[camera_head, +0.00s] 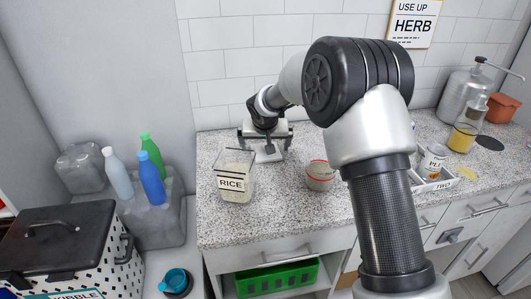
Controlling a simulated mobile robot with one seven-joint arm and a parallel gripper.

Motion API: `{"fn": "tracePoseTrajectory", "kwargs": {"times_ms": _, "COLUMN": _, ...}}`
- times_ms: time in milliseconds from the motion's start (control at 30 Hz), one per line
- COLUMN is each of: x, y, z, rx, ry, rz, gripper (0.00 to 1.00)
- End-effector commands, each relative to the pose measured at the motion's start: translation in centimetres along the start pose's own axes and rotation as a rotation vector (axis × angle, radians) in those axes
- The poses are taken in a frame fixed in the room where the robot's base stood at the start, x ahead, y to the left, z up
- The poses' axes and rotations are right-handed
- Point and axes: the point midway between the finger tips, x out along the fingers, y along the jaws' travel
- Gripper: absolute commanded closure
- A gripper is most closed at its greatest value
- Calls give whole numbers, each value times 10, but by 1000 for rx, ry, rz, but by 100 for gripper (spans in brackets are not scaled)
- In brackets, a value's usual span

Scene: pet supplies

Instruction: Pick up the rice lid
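A clear container (236,170) with a black-and-white RICE label stands on the speckled counter, left of centre, with pale contents. A small pale, flat, squarish piece (270,156) lies behind and to its right; it may be the rice lid, but it is too small and too covered to be sure. My gripper (267,148) points down right over this pale piece, near the wall. I cannot tell whether its fingers touch or hold the piece, or how far apart they are.
A round tub with a red band (319,176) stands right of the rice container. A white tray (433,185) with a can (432,163) is farther right. At left are several bottles and a dotted box with a dark lid (58,236). Counter in front of the tub is clear.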

Motion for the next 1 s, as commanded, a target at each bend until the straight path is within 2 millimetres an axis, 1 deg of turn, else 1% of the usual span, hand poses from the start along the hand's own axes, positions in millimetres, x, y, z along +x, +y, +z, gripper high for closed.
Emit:
{"fn": "tracePoseTrajectory", "kwargs": {"times_ms": 233, "x": 2, "y": 0, "z": 0, "rx": 0, "ry": 0, "rz": 0, "gripper": 0}}
{"fn": "tracePoseTrajectory", "kwargs": {"times_ms": 367, "x": 2, "y": 0, "z": 0, "rx": 0, "ry": 0, "rz": 0, "gripper": 22}}
{"fn": "tracePoseTrajectory", "kwargs": {"times_ms": 400, "x": 2, "y": 0, "z": 0, "rx": 0, "ry": 0, "rz": 0, "gripper": 29}}
{"fn": "tracePoseTrajectory", "kwargs": {"times_ms": 500, "x": 2, "y": 0, "z": 0, "rx": 0, "ry": 0, "rz": 0, "gripper": 43}}
{"fn": "tracePoseTrajectory", "kwargs": {"times_ms": 833, "x": -1, "y": 0, "z": -2, "rx": 0, "ry": 1, "rz": 0, "gripper": 43}}
{"fn": "tracePoseTrajectory", "kwargs": {"times_ms": 933, "x": -10, "y": 0, "z": -8, "rx": 1, "ry": 2, "rz": -1, "gripper": 43}}
{"fn": "tracePoseTrajectory", "kwargs": {"times_ms": 1000, "x": -21, "y": -1, "z": -16, "rx": 1, "ry": 4, "rz": -2, "gripper": 43}}
